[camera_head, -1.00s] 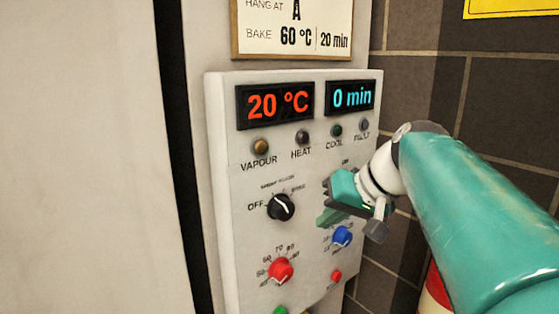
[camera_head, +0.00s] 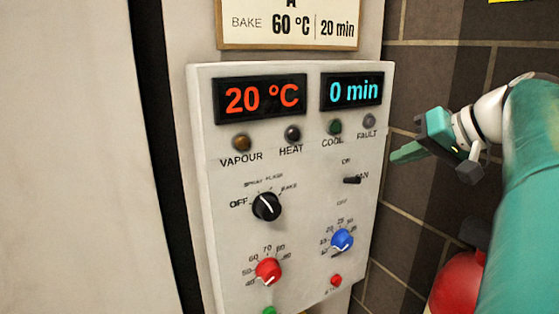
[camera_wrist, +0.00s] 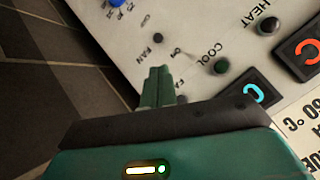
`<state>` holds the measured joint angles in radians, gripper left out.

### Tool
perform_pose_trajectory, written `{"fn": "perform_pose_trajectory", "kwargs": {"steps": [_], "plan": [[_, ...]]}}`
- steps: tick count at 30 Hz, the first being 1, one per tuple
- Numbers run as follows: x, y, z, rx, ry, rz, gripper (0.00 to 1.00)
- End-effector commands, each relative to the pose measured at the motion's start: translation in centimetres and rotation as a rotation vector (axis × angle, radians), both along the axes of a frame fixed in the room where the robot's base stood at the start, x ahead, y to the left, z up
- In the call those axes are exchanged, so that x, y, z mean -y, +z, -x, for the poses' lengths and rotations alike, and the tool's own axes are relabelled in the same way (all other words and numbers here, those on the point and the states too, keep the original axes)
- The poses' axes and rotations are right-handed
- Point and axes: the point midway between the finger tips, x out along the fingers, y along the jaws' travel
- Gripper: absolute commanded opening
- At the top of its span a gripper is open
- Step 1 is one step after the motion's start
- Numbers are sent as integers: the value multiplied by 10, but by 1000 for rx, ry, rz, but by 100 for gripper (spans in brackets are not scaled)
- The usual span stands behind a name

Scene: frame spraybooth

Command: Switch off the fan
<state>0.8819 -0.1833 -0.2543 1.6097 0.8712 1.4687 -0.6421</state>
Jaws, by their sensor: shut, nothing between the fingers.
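The fan switch (camera_head: 352,180) is a small black lever on the right side of the white control panel (camera_head: 300,190), with a mark above and OFF below. Its lever looks nearly level; I cannot tell which position it is set to. In the wrist view the switch (camera_wrist: 158,37) shows small and dark beside the FAN label, beyond my fingertips. My gripper (camera_head: 398,155) is shut and empty, apart from the switch, up and to its right, by the panel's right edge. Its green fingers also show in the wrist view (camera_wrist: 157,80), pointing towards the panel.
A black selector knob (camera_head: 267,207), a red knob (camera_head: 268,271) and a blue knob (camera_head: 341,240) sit near the switch. Lamps and two displays, 20 °C (camera_head: 260,98) and 0 min (camera_head: 353,92), are above. A red rounded object (camera_head: 458,285) stands at lower right.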

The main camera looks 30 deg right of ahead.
Motion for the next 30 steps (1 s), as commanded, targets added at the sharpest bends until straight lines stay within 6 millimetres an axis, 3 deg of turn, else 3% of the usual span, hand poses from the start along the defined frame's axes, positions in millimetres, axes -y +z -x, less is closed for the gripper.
{"fn": "perform_pose_trajectory", "kwargs": {"steps": [17,23,30], "plan": [[1,4,2,16,-5,5,0],[-2,-10,-18,15,-3,3,0],[-8,-36,-54,14,-2,4,0]]}}
